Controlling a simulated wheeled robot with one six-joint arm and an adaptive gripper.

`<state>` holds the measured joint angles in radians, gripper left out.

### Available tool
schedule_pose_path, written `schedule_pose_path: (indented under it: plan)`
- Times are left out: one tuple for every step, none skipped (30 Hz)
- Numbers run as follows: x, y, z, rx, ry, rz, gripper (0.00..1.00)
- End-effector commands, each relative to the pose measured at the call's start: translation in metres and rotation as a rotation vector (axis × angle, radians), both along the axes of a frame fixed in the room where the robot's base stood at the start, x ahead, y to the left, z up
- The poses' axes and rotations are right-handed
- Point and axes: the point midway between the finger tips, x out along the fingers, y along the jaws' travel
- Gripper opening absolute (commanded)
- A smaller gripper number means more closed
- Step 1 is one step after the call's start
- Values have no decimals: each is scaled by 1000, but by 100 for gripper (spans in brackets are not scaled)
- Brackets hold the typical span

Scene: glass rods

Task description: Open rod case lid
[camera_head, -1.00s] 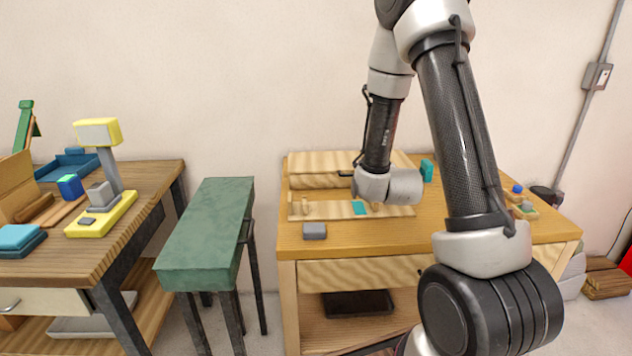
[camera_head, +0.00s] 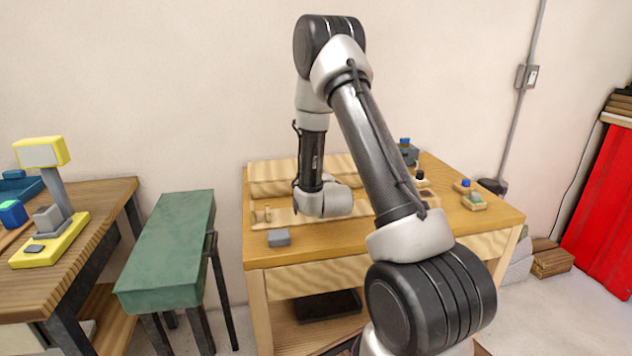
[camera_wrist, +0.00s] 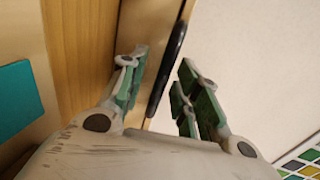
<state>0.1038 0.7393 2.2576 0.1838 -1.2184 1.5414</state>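The rod case (camera_head: 265,180) is a pale wooden box at the back of the right table, partly hidden behind my arm. Its lid looks shut. In the wrist view, a black handle-like bar (camera_wrist: 172,62) runs along the edge of a wooden face (camera_wrist: 80,60), between my open gripper's (camera_wrist: 165,60) two green-padded fingers. The left finger is near the wood and the right finger is apart from the bar. I cannot tell whether either touches it. In the head view my fingers are hidden behind my wrist.
A grey block (camera_head: 279,237) sits at the table's front left. A pale wooden rack (camera_head: 262,216) stands before the case. Small blue- and green-topped items (camera_head: 473,201) stand at the right. A green bench (camera_head: 170,255) stands left. A teal patch (camera_wrist: 18,98) shows in the wrist view.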

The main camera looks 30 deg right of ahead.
Motion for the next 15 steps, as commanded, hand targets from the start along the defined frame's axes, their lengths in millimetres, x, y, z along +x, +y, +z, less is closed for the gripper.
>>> schedule_pose_path:
  plan:
    - [0,0,0,0,0,0,32]
    - [0,0,0,0,0,0,32]
    - [0,0,0,0,0,0,32]
    - [0,0,0,0,0,0,32]
    - [0,0,0,0,0,0,28]
    - [0,0,0,0,0,0,21]
    - [0,0,0,0,0,0,16]
    - [0,0,0,0,0,0,10]
    - [0,0,0,0,0,0,3]
    - [0,0,0,0,0,0,0]
    - [0,0,0,0,0,0,0]
    - [0,0,0,0,0,0,0]
    - [0,0,0,0,0,0,0]
    - [0,0,0,0,0,0,0]
    - [0,0,0,0,0,0,0]
